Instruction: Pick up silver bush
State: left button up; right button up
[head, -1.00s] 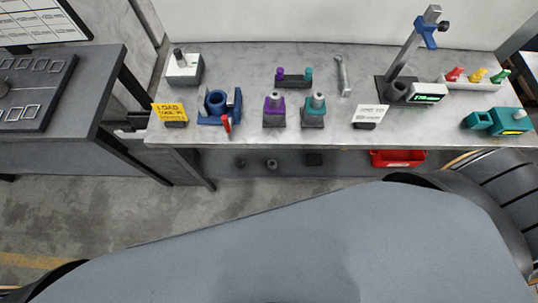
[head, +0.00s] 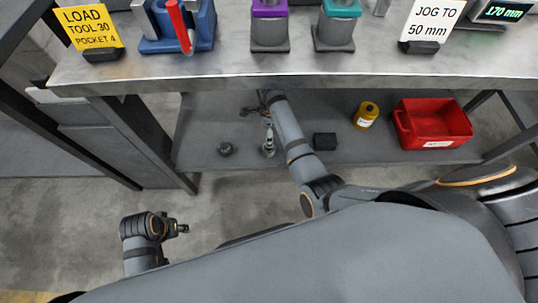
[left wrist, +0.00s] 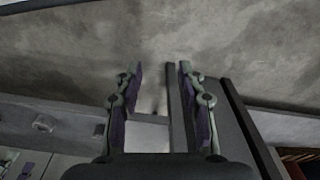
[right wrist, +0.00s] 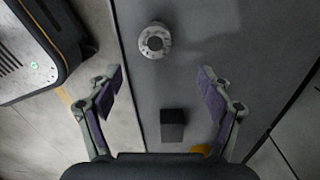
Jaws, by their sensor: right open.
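The silver bush (right wrist: 155,40) stands on the lower shelf as a pale, speckled ring with a dark hole, near the top of the right wrist view. My left gripper (left wrist: 160,68) is open and empty over bare floor, away from the shelf objects.
The tabletop edge (head: 300,82) overhangs the shelf. A table leg (head: 150,145) stands at left.

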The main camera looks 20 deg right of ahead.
aim_at(269, 150)
notch_tip(269, 150, down, 3)
jog(key=shift+f+b, duration=0.1)
jog(key=shift+b, duration=0.6)
jog(key=shift+f+b, duration=0.35)
jog(key=shift+f, duration=0.75)
jog(key=f+b, duration=0.2)
jog(key=f, duration=0.1)
jog(key=f+b, duration=0.1)
jog(key=f, duration=0.1)
jog(key=shift+s+a, duration=0.3)
jog(key=shift+f, duration=0.1)
pick_arm(q)
jog(key=d+f+t, duration=0.1)
jog(key=w+d+f+t+h, duration=0.1)
jog(key=f, duration=0.1)
jog(key=shift+d+f+t, duration=0.1)
jog(key=shift+d+t, duration=0.1)
jog(key=shift+t, duration=0.2)
pick_arm(e)
jog(key=c, duration=1.6)
